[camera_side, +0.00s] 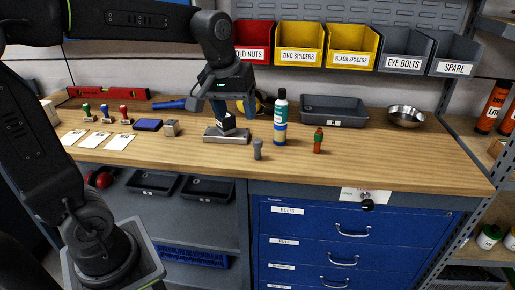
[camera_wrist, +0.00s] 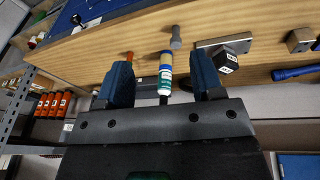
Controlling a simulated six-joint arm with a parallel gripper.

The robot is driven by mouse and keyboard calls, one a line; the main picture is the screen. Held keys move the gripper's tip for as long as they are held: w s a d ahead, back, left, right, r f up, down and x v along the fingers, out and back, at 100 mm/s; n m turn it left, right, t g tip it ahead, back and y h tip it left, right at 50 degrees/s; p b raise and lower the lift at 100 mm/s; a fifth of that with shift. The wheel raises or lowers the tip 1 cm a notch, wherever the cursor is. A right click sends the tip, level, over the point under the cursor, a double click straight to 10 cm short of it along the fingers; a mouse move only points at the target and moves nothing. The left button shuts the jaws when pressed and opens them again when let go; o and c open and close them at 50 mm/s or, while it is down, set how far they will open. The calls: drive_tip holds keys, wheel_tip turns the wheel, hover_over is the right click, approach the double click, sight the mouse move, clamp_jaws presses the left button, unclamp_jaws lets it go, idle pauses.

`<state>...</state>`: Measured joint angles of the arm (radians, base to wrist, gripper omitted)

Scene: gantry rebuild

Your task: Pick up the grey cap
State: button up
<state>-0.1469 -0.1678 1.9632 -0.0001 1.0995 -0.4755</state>
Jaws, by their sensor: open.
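A small upright grey piece with a wider round top (camera_side: 257,149) stands near the front edge of the bench; I take it as the grey cap. It also shows in the wrist view (camera_wrist: 176,38), beyond the fingertips and near the table edge. My gripper (camera_side: 221,108) is open, above the grey metal plate (camera_side: 212,135) and to the left of the cap in the side view. In the wrist view its two blue fingers (camera_wrist: 161,78) stand wide apart with nothing held between them. A black labelled block (camera_side: 228,122) sits on the plate, just below the fingers.
A grey tray (camera_side: 334,111) and metal bowl (camera_side: 405,117) stand behind.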

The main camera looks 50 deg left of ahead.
drive_tip(key=w+a+f+n+g, duration=0.1)
drive_tip(key=w+a+f+n, duration=0.2)
drive_tip(key=w, duration=0.4)
drive_tip(key=n+g, duration=0.2)
drive_tip(key=n, duration=0.2)
hover_over(258, 140)
wheel_tip(258, 140, down, 3)
wheel_tip(258, 140, down, 8)
drive_tip(key=shift+w+a+f, duration=0.1)
drive_tip(key=shift+a+f, duration=0.05)
drive_tip(key=shift+f, duration=2.75)
drive_tip(key=shift+c, duration=0.3)
drive_tip(key=c, duration=0.9)
